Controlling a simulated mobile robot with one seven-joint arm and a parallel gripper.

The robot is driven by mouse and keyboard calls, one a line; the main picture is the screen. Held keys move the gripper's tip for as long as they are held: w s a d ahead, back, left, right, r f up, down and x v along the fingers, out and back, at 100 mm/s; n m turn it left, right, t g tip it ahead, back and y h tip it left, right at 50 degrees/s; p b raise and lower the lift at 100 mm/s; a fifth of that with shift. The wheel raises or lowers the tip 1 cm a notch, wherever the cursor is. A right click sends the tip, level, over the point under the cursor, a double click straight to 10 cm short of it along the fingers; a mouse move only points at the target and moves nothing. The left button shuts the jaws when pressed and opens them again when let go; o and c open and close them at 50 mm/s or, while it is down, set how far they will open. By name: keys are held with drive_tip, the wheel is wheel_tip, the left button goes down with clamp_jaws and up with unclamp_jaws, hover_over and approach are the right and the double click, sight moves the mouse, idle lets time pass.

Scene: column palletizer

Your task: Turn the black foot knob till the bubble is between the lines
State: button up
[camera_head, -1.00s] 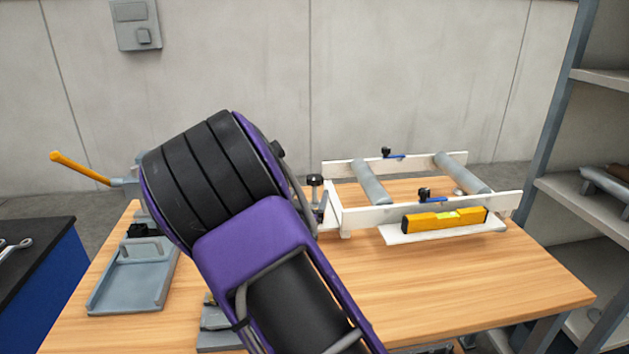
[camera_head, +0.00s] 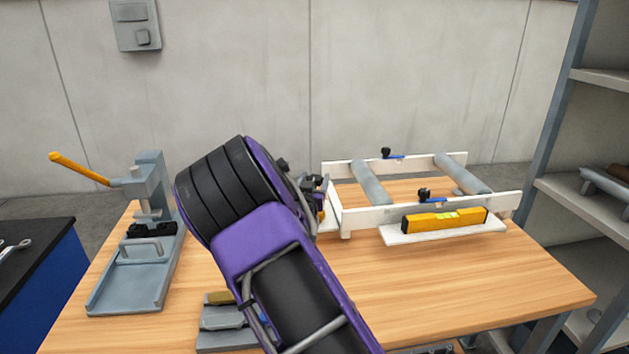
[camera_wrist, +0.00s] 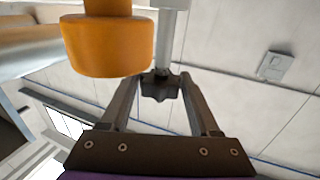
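The black star-shaped foot knob (camera_wrist: 160,86) sits on a grey post between my gripper's fingertips (camera_wrist: 160,80) in the wrist view. The fingers stand on both sides of it, close to its edges; whether they press on it I cannot tell. In the head view my gripper (camera_head: 317,190) is at the left end of the white roller frame (camera_head: 370,217), and it and my arm largely hide the knob. The yellow level (camera_head: 445,219) lies on a white ledge on the frame's near side.
An orange cylinder (camera_wrist: 107,45) is close by the fingers in the wrist view. A grey press (camera_head: 150,215) with an orange lever stands at the left of the wooden table (camera_head: 450,280). A grey block (camera_head: 222,318) lies near the front. The table's right front is clear.

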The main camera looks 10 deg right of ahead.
clamp_jaws()
drive_tip(key=shift+a+m+h, duration=0.1)
drive_tip(key=shift+m+h, duration=0.2)
drive_tip(key=shift+h, duration=0.2)
drive_tip(key=shift+r+m+g+h+p, duration=0.15)
drive_tip(key=shift+m+g+h+p, duration=0.95)
drive_tip(key=shift+h, duration=0.5)
drive_tip(key=m+g+h+p, duration=0.1)
drive_tip(key=m+g+h, duration=0.1)
drive_tip(key=h, duration=0.1)
drive_tip(key=shift+m, duration=0.3)
drive_tip(key=shift+f+m+g+h, duration=0.2)
drive_tip(key=shift+m+g+h, duration=0.6)
drive_tip(key=shift+g, duration=0.3)
drive_tip(key=shift+o, duration=2.3)
unclamp_jaws()
